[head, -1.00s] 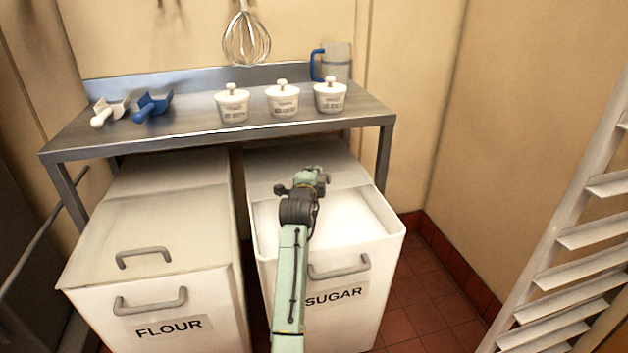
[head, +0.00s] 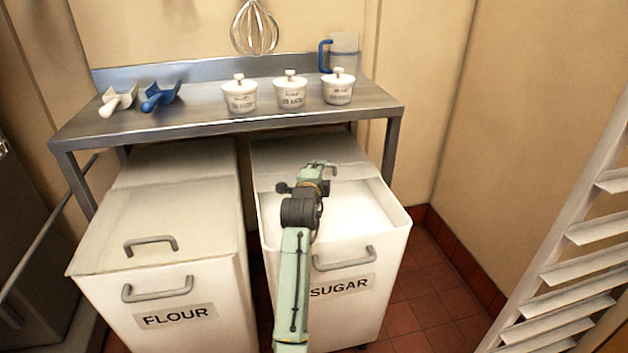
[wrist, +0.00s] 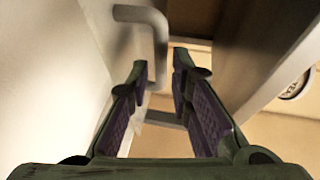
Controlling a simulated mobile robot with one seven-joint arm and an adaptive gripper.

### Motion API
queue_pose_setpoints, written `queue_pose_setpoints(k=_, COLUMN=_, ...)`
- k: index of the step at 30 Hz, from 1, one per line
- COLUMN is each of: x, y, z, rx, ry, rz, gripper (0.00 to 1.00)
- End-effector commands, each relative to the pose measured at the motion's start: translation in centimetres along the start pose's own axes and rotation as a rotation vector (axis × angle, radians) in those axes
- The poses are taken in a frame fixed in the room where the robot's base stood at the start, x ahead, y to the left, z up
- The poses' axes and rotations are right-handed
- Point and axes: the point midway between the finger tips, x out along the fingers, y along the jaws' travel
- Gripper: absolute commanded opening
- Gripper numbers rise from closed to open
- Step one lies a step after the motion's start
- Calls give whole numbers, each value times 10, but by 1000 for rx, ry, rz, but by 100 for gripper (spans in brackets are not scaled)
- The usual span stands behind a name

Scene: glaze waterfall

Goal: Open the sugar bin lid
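The white sugar bin (head: 390,262) stands under the right part of the metal table, with a SUGAR label and a grey front handle. Its top is open at the front and white contents (head: 350,215) show inside. The lid (head: 352,174) is raised and tipped back toward the rear, under the table. My gripper (head: 318,168) is over the bin at the lid, partly hidden by my own arm. In the wrist view my gripper (wrist: 158,72) has its fingers apart. The grey lid handle (wrist: 160,45) shows just beyond the fingertips, beside a pale lid surface (wrist: 40,70).
The metal table (head: 200,118) overhangs the bin's rear and holds white lidded pots (head: 291,93), scoops (head: 162,98) and a clear jug (head: 345,52). The closed flour bin (head: 210,290) stands close on the left. A slatted rack (head: 570,270) is at right; the floor between is clear.

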Motion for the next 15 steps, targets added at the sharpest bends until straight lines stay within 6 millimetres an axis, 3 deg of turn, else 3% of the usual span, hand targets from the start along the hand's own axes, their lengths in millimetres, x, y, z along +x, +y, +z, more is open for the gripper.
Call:
queue_pose_setpoints(k=6, x=-48, y=0, z=1, rx=0, ry=-1, rz=-1, gripper=20)
queue_pose_setpoints(k=15, x=-77, y=0, z=0, rx=1, ry=-1, rz=0, gripper=20)
